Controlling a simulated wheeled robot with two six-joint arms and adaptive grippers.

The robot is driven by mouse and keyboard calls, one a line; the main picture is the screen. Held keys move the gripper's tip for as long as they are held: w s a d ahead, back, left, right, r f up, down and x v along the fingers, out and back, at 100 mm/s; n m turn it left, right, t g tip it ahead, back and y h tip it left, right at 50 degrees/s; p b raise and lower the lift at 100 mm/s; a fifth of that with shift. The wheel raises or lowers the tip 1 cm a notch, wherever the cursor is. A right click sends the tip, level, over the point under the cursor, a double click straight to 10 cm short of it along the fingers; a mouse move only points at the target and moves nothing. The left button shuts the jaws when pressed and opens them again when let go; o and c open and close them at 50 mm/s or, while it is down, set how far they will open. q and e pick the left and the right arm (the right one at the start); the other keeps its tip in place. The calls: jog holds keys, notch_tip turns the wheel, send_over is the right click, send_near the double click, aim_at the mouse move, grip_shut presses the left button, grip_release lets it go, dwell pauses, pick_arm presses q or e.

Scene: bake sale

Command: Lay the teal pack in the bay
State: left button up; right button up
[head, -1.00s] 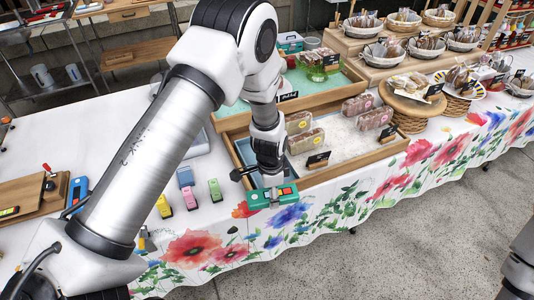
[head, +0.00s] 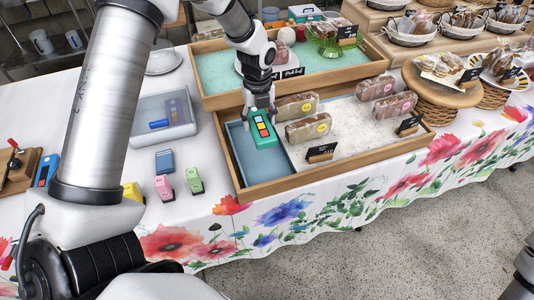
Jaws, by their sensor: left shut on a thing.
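The teal pack (head: 263,139) is a small flat box with red, yellow and blue squares on its face. My left gripper (head: 260,113) is shut on its upper end. The pack appears tilted, over the blue-floored bay (head: 247,164) at the left end of the front wooden tray (head: 330,172). I cannot tell whether it touches the bay floor. The arm hides part of the bay's back.
Wrapped loaves (head: 308,128) and black signs (head: 321,153) stand in the tray right of the bay. Small pink, green and blue items (head: 164,187) and a clear bin (head: 163,121) lie to the left. A second tray (head: 215,76) is behind.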

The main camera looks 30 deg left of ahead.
pick_arm(q)
jog(key=shift+s+f, duration=0.3)
jog(key=shift+f, duration=0.25)
notch_tip(320, 180, down, 9)
jog(key=shift+w+r+p, duration=0.1)
jog(key=shift+w+p, duration=0.05)
jog(key=shift+p, duration=0.35)
jog(key=shift+w+a+f, duration=0.1)
jog(key=shift+w+f, duration=0.1)
jog(key=shift+f, duration=0.2)
jog(key=shift+f, duration=0.1)
jog(key=o, duration=1.5)
jog(key=shift+s, duration=0.1)
jog(key=shift+c, duration=0.2)
notch_tip(320, 180, up, 12)
jog(key=shift+r+b, duration=0.2)
jog(key=shift+b, duration=0.25)
